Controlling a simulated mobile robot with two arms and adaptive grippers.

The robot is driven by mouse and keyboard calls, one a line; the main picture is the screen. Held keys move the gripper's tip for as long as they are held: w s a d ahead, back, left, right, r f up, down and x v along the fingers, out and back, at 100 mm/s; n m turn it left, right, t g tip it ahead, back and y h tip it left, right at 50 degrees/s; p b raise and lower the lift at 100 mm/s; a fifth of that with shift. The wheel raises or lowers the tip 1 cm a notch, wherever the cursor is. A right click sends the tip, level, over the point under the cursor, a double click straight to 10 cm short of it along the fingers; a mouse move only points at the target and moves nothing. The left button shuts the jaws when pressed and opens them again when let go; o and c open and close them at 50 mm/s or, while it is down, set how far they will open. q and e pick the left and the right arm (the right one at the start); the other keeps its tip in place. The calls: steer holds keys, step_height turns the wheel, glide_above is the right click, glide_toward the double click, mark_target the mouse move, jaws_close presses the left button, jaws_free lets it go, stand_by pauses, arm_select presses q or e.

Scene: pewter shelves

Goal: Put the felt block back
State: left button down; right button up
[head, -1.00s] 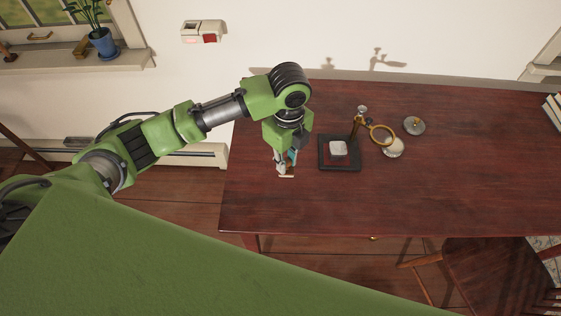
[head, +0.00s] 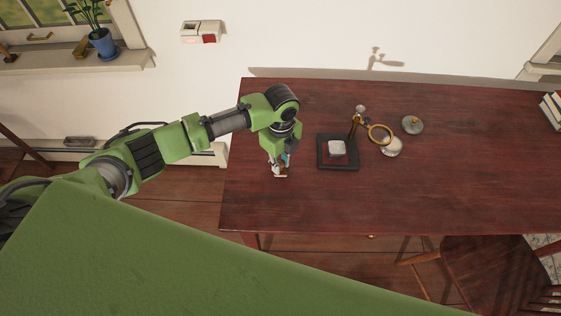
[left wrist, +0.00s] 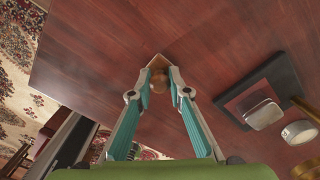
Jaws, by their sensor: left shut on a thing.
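My left gripper (head: 279,170) is over the left part of the dark red table. In the left wrist view its teal-padded fingers (left wrist: 158,84) close around a small tan wooden piece with a round knob (left wrist: 158,62), which seems to be the felt block. The piece's pale edge (head: 281,177) shows below the fingertips in the head view. Its underside is hidden, and I cannot tell whether it touches the table. My right gripper is not in view.
Right of the gripper stands a black square base (head: 324,165) bearing a whitish block (head: 337,148). A brass-ringed magnifier (head: 381,135) and small round metal things (head: 412,125) are beside it. The table's left edge is close; its front middle is clear. A chair (head: 490,270) stands in front.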

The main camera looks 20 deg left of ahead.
mark_target(281, 162)
arm_select(q)
steer(key=shift+f, duration=0.1)
steer(key=c, duration=1.9)
jaws_free()
step_height(281, 162, up, 12)
steer(key=b, duration=0.1)
